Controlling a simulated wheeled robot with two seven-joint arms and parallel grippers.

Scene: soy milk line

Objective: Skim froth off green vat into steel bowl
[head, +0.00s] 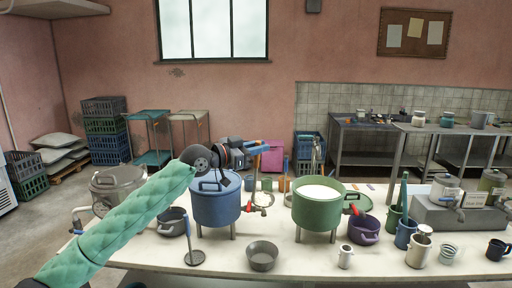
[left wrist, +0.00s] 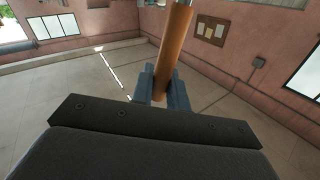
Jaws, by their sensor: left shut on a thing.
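The green vat (head: 317,214) stands on raised legs on the white table, right of centre, with white froth (head: 318,193) showing at its top. The steel bowl (head: 262,257) sits near the table's front edge, left of and in front of the vat, and looks empty. My left gripper (head: 250,145) is shut on an orange-brown handle (left wrist: 174,42) in the left wrist view. In the head view the gripper is raised above and behind the blue vat, left of the green vat. The far end of the held tool cannot be made out. My right gripper is not in view.
A lidded blue vat (head: 216,208) stands left of the green vat. A purple pot (head: 364,230) is close to its right. A dark stand with a round base (head: 194,257), a grey pot (head: 172,222) and several cups and jugs also occupy the table.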

